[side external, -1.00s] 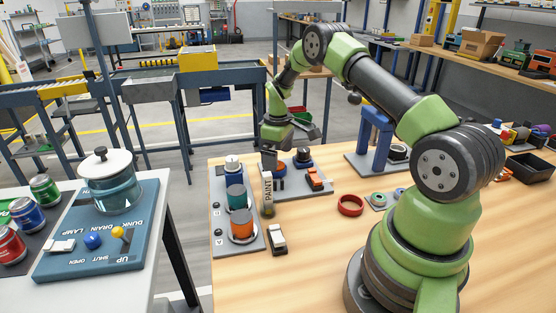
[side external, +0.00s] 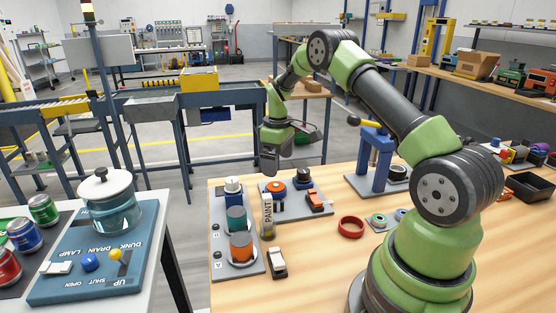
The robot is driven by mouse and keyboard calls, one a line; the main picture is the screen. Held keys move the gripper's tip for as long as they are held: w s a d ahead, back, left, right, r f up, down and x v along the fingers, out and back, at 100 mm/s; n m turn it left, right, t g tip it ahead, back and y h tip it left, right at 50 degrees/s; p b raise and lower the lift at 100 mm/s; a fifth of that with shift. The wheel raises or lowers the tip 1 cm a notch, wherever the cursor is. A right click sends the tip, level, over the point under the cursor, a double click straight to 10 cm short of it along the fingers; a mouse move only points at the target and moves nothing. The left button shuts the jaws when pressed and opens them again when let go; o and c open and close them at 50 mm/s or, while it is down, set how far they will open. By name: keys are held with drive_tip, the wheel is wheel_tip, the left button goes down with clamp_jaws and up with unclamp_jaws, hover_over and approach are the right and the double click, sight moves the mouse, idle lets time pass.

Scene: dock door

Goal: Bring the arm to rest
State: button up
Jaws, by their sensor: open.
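My arm is bent, with its elbow high at the top centre of the side external view. My gripper (side external: 271,165) points down from the green wrist beyond the far left edge of the wooden bench. It is open, with nothing seen between its fingers, which overlap in this view.
A blue stand with a lever (side external: 374,155) rises right of my gripper. An orange-knobbed plate (side external: 275,188), a red ring (side external: 351,227) and a black-and-white switch (side external: 277,262) lie on the bench. A glass pot (side external: 106,211) stands on the left table.

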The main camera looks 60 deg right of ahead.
drive_tip(key=s+a+r+m+t, duration=0.1)
drive_tip(key=s+a+r+t, duration=0.15)
drive_tip(key=a+r, duration=0.55)
drive_tip(key=s+a+r+m+t, duration=0.1)
drive_tip(key=s+a+r+m, duration=0.15)
drive_tip(key=a+r, duration=0.6)
drive_tip(key=s+a+r+m+t+y, duration=0.1)
drive_tip(key=s+a+r+t, duration=0.1)
drive_tip(key=s, duration=0.6)
drive_tip(key=s+a+r+m+t+y, duration=0.1)
drive_tip(key=s+a+r, duration=0.2)
drive_tip(key=s, duration=0.5)
drive_tip(key=shift+a+t, duration=0.35)
drive_tip(key=shift+a, duration=0.25)
